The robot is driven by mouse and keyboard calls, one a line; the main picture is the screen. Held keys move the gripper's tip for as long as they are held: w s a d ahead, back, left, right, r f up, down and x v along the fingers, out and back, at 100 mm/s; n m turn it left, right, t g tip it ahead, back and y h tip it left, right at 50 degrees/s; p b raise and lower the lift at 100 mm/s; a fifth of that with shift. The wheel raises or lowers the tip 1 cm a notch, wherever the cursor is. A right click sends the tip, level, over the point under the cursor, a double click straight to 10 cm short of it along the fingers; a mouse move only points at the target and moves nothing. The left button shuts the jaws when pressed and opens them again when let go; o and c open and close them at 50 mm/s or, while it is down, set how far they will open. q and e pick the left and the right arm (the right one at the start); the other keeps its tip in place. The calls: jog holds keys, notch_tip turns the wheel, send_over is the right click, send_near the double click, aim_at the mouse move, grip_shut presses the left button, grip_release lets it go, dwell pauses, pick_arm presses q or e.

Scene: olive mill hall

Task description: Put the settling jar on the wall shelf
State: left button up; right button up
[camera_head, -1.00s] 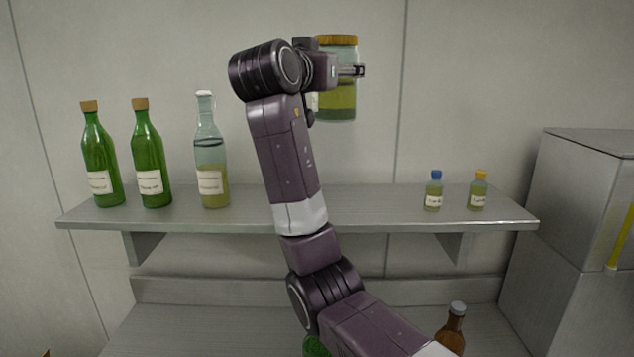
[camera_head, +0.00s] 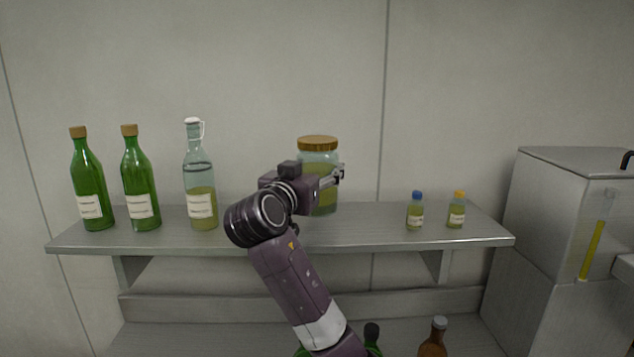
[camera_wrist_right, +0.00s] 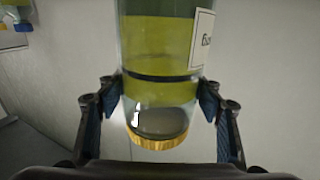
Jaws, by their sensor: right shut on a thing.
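The settling jar (camera_head: 319,150) is a glass jar with a brown-gold lid and layered yellow-green contents. It stands upright at the wall shelf (camera_head: 370,236), between the clear swing-top bottle and the small vials. My right gripper (camera_head: 338,177) is shut on the jar from the front. In the right wrist view the jar (camera_wrist_right: 158,60) sits between both fingers, lid toward the bottom of the picture, with a white label on its right. My forearm and gripper hide the jar's lower left, and I cannot tell whether its base touches the shelf. My left gripper is not in view.
Two green corked bottles (camera_head: 140,185) and a clear swing-top bottle (camera_head: 201,180) stand at the shelf's left. A blue-capped vial (camera_head: 415,212) and an orange-capped vial (camera_head: 456,212) stand at its right. A brown bottle (camera_head: 434,340) stands below. A grey metal cabinet (camera_head: 560,220) is at right.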

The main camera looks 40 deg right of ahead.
notch_tip(320, 180, down, 3)
jog(key=shift+r+p, duration=0.15)
jog(key=shift+p, duration=0.3)
jog(key=shift+d+f, duration=0.1)
jog(key=shift+f, duration=0.25)
jog(key=o, duration=1.7)
jog(key=shift+f, duration=0.3)
jog(key=shift+c, duration=0.2)
jog(key=o, duration=0.4)
jog(key=shift+r, duration=0.1)
jog(key=shift+s, duration=0.1)
